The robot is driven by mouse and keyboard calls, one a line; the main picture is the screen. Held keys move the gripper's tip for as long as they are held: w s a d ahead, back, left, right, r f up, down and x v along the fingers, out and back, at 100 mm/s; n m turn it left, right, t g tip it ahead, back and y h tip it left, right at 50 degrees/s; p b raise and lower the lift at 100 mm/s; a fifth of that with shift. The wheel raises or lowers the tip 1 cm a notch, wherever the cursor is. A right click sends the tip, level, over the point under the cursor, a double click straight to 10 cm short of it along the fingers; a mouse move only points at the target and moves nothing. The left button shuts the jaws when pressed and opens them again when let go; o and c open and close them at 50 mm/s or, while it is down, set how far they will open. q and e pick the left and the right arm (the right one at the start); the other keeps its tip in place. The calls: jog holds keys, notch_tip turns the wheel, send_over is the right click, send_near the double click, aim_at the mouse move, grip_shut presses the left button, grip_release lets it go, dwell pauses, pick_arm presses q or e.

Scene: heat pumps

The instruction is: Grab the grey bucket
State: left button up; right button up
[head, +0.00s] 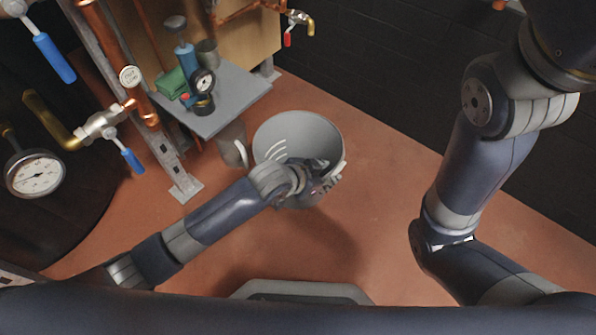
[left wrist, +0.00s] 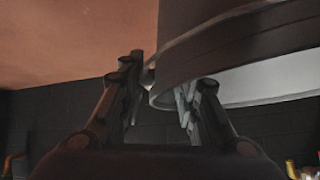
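The grey bucket (head: 298,135) stands on the reddish floor in the head view, open side up, with pale curved marks inside. My left arm reaches it from the lower left. My left gripper (head: 314,180) is at its near side, overlapping the rim, and its fingers are hard to make out there. In the left wrist view the two fingers (left wrist: 161,95) are apart, with the edge of the bucket (left wrist: 235,45) at the gap between them. I cannot tell whether either finger touches it. My right arm shows at the right, but its gripper is out of view.
A grey jug-like container (head: 232,145) stands left of the bucket. A grey shelf (head: 225,100) with a gauge and green block is behind it. Copper pipes, valves and a large gauge (head: 36,174) are at the left. The floor right of the bucket is clear up to the dark wall.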

pick_arm(q)
grip_shut()
jog(key=shift+w+r, duration=0.1)
jog(key=shift+r, duration=0.1)
dwell(0.4)
